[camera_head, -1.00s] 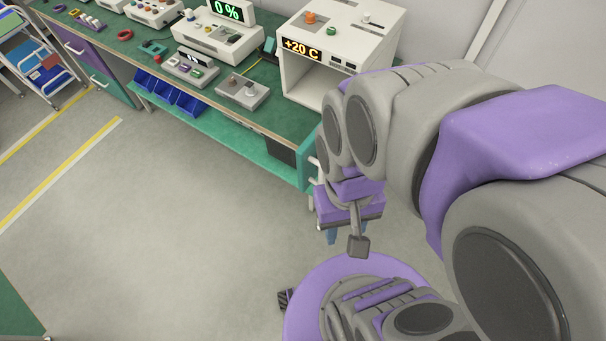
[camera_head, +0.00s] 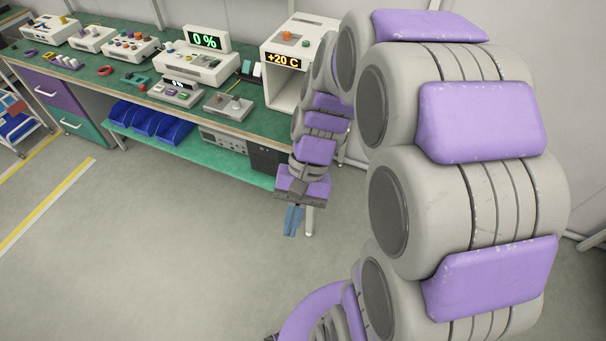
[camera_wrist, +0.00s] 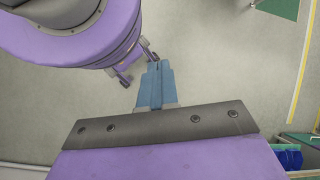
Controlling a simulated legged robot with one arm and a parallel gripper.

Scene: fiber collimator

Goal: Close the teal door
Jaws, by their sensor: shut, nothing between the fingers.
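My gripper (camera_head: 293,222) points down in front of the bench's right end in the head view. Its blue fingers are together and empty, over bare floor; they also show in the wrist view (camera_wrist: 158,72). A flat teal panel (camera_wrist: 281,8) with a small pale piece at its edge shows at the wrist view's top right, apart from my fingers and cut off by the frame. I cannot tell if it is the teal door. A teal front (camera_head: 84,130) with a white handle sits under the bench at the left, below a purple front (camera_head: 52,92), and looks shut.
The bench (camera_head: 120,84) carries several instruments and a white box reading +20 C (camera_head: 281,75). Blue bins (camera_head: 145,120) and a grey unit (camera_head: 223,140) stand on its lower shelf (camera_head: 190,150). The floor (camera_head: 150,240) in front is clear. A cart (camera_head: 18,125) stands at far left.

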